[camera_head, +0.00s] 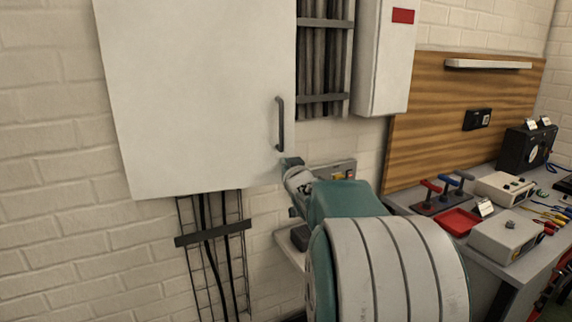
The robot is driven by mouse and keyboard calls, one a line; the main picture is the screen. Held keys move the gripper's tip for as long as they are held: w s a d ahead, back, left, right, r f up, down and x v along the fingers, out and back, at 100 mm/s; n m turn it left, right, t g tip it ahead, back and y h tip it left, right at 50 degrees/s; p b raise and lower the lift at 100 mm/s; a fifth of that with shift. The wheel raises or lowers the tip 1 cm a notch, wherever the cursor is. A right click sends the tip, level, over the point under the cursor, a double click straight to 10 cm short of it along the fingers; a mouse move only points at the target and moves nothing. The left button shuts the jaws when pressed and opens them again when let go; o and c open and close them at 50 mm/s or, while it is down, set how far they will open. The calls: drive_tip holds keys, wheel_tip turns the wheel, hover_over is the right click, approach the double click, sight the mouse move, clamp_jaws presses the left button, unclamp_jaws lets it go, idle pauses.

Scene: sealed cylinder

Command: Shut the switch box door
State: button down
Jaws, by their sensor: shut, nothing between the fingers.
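The switch box door (200,95) is a large white panel that fills the upper left of the head view. A dark vertical handle (280,123) is near its right edge. I see no gap or box interior, so I cannot tell from this view how far the door stands from its frame. My gripper (290,163) is shut and empty at the door's lower right corner, below the handle. It overlaps the door's edge in the picture; I cannot tell whether it touches. My own arm hides part of the wall and a shelf.
A narrower white box (385,60) with a red label hangs to the right, past vertical conduits (322,60). Cables (215,250) run down below the door. A workbench (480,285) with a red tray (459,221) and several devices stands at right. The brick wall at lower left is clear.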

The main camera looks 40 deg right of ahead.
drive_tip(key=x, duration=0.7)
drive_tip(key=shift+w+a+r, duration=0.25)
drive_tip(key=shift+w, duration=0.25)
drive_tip(key=shift+f, duration=0.15)
